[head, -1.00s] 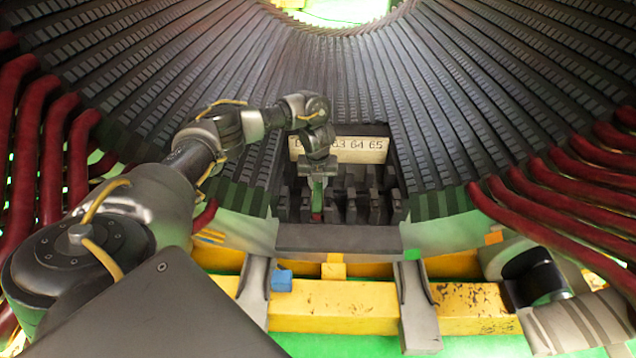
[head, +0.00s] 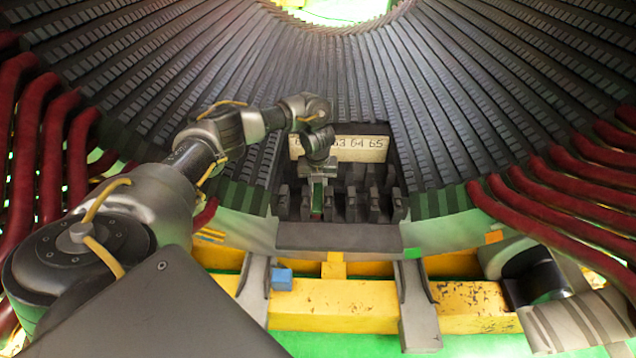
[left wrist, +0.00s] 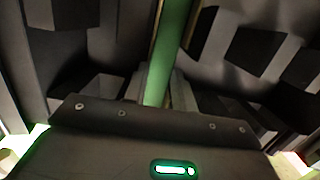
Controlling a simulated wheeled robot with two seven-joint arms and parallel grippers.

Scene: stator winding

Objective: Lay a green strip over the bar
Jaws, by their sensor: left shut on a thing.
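A green strip (left wrist: 168,55) runs upright through the middle of the left wrist view, between dark slot walls. My left gripper (head: 318,200) is shut on the strip; its fingers (left wrist: 160,92) lie on both sides of it in the left wrist view. In the head view the gripper points down into the row of dark slots below the number plate, and only a small green part of the strip shows between the fingers. The bar is hidden in the slot or too small to tell. My right gripper is not in view; only part of that arm shows at the lower right.
The numbered plate (head: 360,149) stands right behind the gripper. Dark slot teeth (head: 375,205) rise close on both sides. Red coils (head: 560,215) line the right and others the left. A yellow beam (head: 340,308) and a blue block (head: 282,279) lie in front.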

